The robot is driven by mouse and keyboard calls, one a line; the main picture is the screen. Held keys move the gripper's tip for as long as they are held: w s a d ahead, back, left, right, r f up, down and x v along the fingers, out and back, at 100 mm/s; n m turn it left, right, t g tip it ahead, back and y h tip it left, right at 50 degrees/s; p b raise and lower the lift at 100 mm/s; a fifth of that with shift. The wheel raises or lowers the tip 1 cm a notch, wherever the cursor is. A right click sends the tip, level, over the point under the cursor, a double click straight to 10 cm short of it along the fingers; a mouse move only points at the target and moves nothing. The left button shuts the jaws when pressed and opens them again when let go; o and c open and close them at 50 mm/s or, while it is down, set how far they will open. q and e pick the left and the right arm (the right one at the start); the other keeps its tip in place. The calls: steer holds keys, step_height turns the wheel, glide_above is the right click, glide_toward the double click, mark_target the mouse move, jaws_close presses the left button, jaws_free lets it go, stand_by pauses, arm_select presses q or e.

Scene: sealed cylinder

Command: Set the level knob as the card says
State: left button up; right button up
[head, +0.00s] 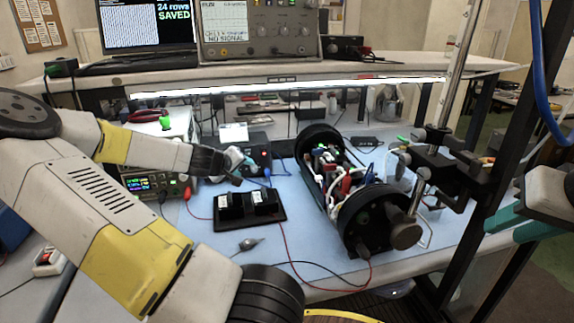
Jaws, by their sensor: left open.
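A small white card (233,132) stands at the back of the blue-matted bench, on or just behind a dark box (258,156) with a small green light. The writing on the card is too small to read. My left gripper (243,167) is open in front of this box, with its fingers close to the box's front. The level knob cannot be made out; the gripper may hide it. I cannot tell whether the fingers touch anything.
An opened black cylinder (378,215) with wiring inside lies right of centre. A black tray (250,208) with two dark blocks sits in front of my left gripper. A power supply (155,185) stands at left. A metal stand (440,165) rises at right. Loose cables cross the mat.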

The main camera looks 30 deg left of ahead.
mark_target(253, 169)
arm_select(q)
steer(key=x, duration=0.7)
steer(key=shift+w+f, duration=0.2)
steer(key=shift+w, duration=0.05)
jaws_close()
